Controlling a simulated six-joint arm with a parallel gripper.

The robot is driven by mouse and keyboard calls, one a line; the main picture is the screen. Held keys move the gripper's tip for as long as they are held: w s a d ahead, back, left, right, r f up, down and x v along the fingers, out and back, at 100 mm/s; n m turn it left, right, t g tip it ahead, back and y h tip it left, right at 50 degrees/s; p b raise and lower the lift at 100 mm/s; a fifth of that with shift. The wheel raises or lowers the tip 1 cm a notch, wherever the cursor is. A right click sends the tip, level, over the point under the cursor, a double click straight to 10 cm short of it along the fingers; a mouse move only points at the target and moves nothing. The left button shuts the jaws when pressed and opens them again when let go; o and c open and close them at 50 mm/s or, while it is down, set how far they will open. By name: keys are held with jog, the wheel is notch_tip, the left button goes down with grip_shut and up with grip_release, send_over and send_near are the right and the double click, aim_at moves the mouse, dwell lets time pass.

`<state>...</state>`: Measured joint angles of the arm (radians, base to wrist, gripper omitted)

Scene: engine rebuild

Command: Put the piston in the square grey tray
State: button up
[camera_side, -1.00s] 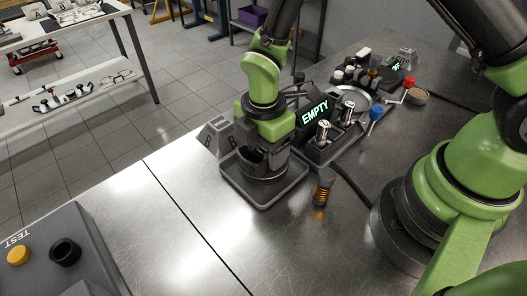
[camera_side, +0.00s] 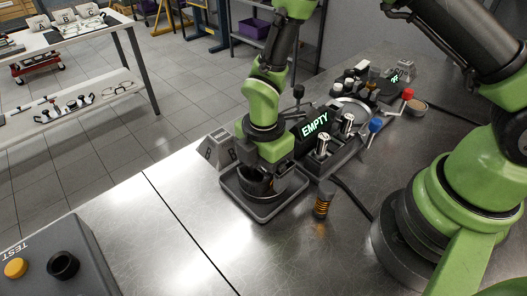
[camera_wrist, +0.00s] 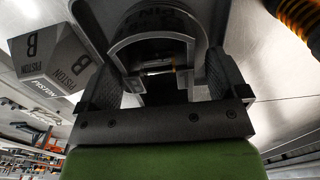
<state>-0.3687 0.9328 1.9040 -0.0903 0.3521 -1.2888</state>
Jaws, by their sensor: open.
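The square grey tray (camera_side: 258,216) lies on the metal bench, left of the spring part. The dark round piston (camera_wrist: 158,28) shows between my fingers in the wrist view, its curved skirt towards the camera. In the side view the piston (camera_side: 256,188) is in the tray area, partly hidden by my gripper. My gripper (camera_wrist: 165,75) is open, low over the tray, with one finger on each side of the piston. Contact between fingers and piston cannot be told.
A grey block marked B (camera_side: 218,148) stands at the tray's left back. A orange spring part (camera_side: 322,204) stands to the right. A rack with an EMPTY display (camera_side: 315,124) is behind right. A TEST box (camera_side: 50,255) is front left. The front bench is clear.

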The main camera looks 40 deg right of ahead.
jog(key=s+d+r+m+t+y, duration=0.1)
jog(key=d+r+m, duration=0.15)
jog(key=r, duration=0.75)
jog(key=s+d+r+m+t, duration=0.1)
jog(key=r+m, duration=0.2)
jog(key=r, duration=0.6)
jog(key=s+d+r+m+t, duration=0.2)
jog(key=s+r+m, duration=0.2)
jog(key=s+m, duration=0.2)
jog(key=s+d+r+m+t+y, duration=0.1)
jog(key=s+r+m, duration=0.4)
jog(key=m, duration=0.5)
jog(key=shift+s+d+m+t, duration=0.35)
jog(key=shift+s+d+t, duration=0.25)
jog(key=shift+d+t, duration=0.4)
jog(key=shift+a, duration=0.1)
